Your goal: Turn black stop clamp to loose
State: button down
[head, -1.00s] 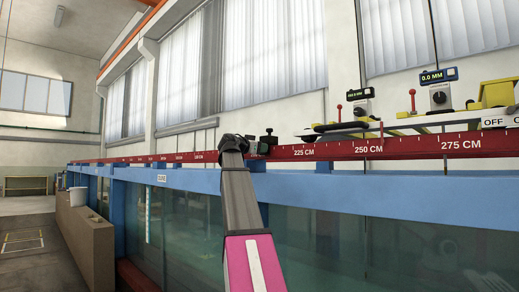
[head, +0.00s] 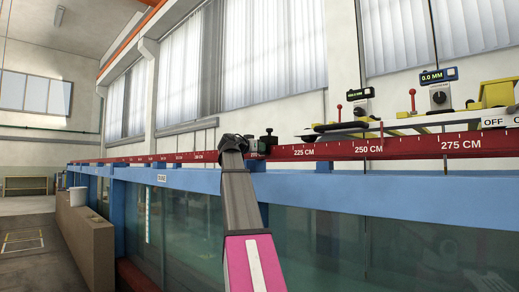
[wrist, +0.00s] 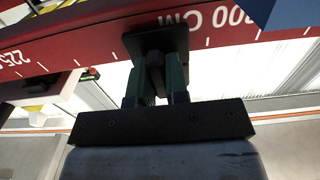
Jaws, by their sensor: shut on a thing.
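The black stop clamp (wrist: 157,40) sits on the red scale rail (wrist: 85,38) in the wrist view, and its dark knob (wrist: 153,72) lies between my fingertips. My gripper (wrist: 154,82) is shut on this knob, with one finger on each side. In the head view my gripper (head: 250,146) is at the rail's front, left of the 225 CM mark. A black piece (head: 268,139), which looks like the clamp's upper part, shows just right of it. My wrist and fingers hide most of the clamp there, so I cannot tell whether it is loose.
The red rail (head: 340,150) runs along the top of the blue-framed glass flume (head: 340,182). A carriage with red-knobbed levers (head: 340,110) and a digital gauge (head: 438,76) stands on the right. A tan block (head: 85,235) stands at left beside open floor.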

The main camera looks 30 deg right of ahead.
jog(key=n, duration=0.5)
jog(key=shift+w, duration=0.1)
jog(key=n, duration=0.5)
jog(key=shift+w+a, duration=0.1)
jog(key=shift+f, duration=0.1)
dwell(0.4)
jog(key=c, duration=1.1)
grip_release()
jog(key=shift+a, duration=0.1)
jog(key=v, duration=1)
jog(key=shift+a, duration=0.25)
